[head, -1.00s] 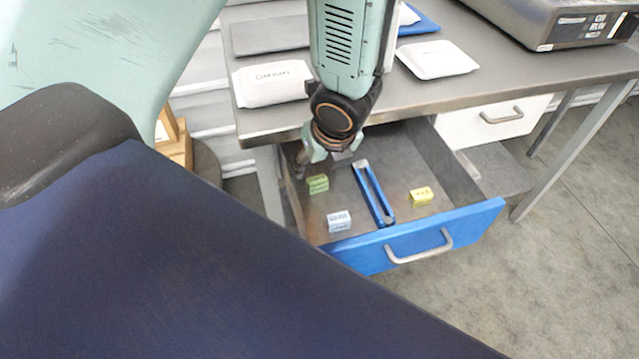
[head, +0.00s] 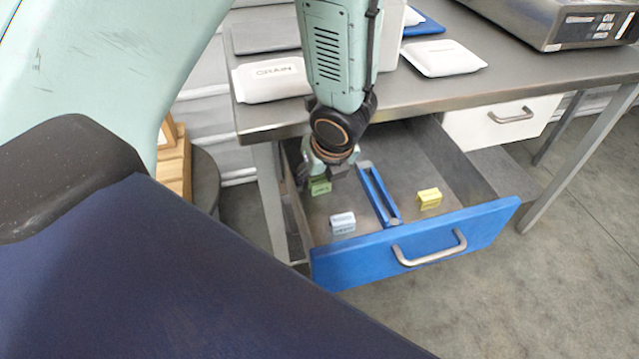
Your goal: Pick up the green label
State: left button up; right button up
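The green label (head: 320,187) is a small block at the back left inside the open blue-fronted drawer (head: 415,247). My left gripper (head: 322,176) reaches down into the drawer from above, with its fingers right over the green label and partly covering its top. The fingers look parted, one to the left of the label and one to the right. I cannot tell whether they touch it. A white-and-blue label (head: 342,223) lies nearer the drawer front, and a yellow label (head: 429,199) lies to the right. My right gripper is not in view.
A blue channel-shaped divider (head: 378,195) lies between the labels in the drawer. The grey table (head: 420,88) above holds white packets (head: 443,58) and a metal device (head: 560,25). A wooden item (head: 175,165) stands at left on a round stool.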

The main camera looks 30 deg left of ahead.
pick_arm(q)
jog(key=shift+w, duration=0.1)
jog(key=c, duration=0.8)
